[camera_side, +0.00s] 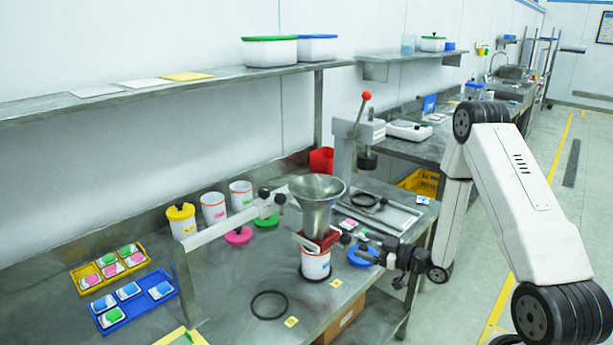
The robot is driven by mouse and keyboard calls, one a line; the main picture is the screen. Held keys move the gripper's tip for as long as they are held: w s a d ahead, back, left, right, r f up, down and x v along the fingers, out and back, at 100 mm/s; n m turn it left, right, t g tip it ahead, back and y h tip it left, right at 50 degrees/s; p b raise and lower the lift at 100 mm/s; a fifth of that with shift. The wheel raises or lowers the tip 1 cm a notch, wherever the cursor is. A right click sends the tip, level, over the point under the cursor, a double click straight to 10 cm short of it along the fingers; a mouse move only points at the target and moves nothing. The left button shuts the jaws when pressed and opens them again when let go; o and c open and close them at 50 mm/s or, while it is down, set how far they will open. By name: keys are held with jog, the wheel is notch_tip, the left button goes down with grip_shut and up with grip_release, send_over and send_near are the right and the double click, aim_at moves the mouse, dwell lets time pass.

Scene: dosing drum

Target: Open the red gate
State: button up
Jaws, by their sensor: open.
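The red gate (318,241) sits at the bottom of the metal funnel (316,205), just above a white canister (316,266) with a dark base ring. A dark knob (345,239) shows at the right end of the gate. My gripper (362,255) comes in from the right, with its fingers open and pointing left towards the gate. It is close to the knob; I cannot tell whether it touches it. How far the gate is slid is too small to tell.
A grey bar (235,226) holds the funnel from the left. A blue lid (362,256) lies behind my gripper. A press with a red knob (366,96) stands behind. A black ring (269,305) lies in front.

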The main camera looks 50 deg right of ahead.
aim_at(339, 246)
jog(key=shift+s+a+r+y, duration=0.2)
jog(key=shift+a+r+y, duration=0.1)
jog(key=shift+a, duration=0.25)
jog(key=shift+w, duration=0.1)
jog(key=shift+w+a, duration=0.25)
jog(key=shift+w, duration=1)
jog(key=shift+w+a, duration=0.25)
jog(key=shift+w, duration=1)
jog(key=shift+w+a, duration=0.25)
jog(key=shift+w, duration=1)
grip_shut()
